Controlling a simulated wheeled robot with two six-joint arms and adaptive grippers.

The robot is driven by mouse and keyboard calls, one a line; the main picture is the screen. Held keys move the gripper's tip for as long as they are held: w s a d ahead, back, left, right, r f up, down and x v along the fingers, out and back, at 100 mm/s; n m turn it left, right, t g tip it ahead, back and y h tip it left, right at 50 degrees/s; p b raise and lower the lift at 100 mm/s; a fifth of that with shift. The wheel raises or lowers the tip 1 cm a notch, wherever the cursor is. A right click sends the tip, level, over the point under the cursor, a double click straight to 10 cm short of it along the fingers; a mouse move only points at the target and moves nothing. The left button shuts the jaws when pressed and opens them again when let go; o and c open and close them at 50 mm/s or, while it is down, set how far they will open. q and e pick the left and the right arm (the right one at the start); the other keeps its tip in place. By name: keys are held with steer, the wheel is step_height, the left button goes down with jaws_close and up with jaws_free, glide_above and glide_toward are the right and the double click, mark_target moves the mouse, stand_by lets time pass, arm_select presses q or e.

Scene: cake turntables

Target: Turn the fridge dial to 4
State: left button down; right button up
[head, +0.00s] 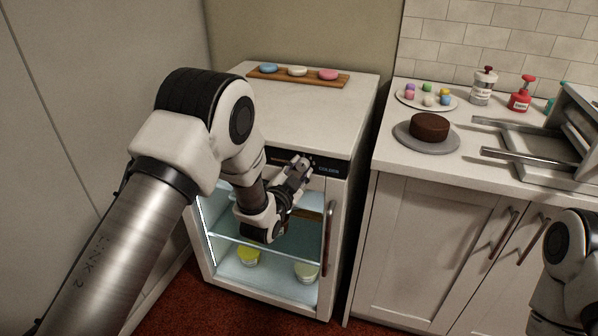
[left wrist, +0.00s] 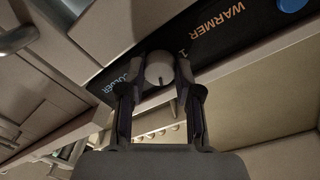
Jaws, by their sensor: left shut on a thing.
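The fridge (head: 320,80) stands on the left with a dark control panel (head: 330,168) along its top front edge. In the left wrist view, the pale round dial (left wrist: 158,68) sits on this panel between the words COLDER and WARMER, with a digit 1 on the WARMER side. A small dark mark shows on the dial's lower edge in that view; I cannot tell which number it points to. My left gripper (head: 298,168) is shut on the dial, a finger on either side (left wrist: 158,92). The other digits are hidden. My right gripper is out of view.
A wooden board (head: 300,78) with three coloured rounds lies on the fridge top. Yellow (head: 248,257) and pale (head: 307,271) items stand inside the fridge. The right counter holds a chocolate cake (head: 429,126), a plate (head: 452,103) of small sweets, bottles and metal racks.

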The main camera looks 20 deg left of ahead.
arm_select(q)
steer(key=shift+m, duration=1.2)
steer(key=c, duration=0.8)
jaws_free()
steer(key=s, duration=1.2)
steer(key=shift+a+r, duration=0.25)
steer(key=shift+a, duration=0.15)
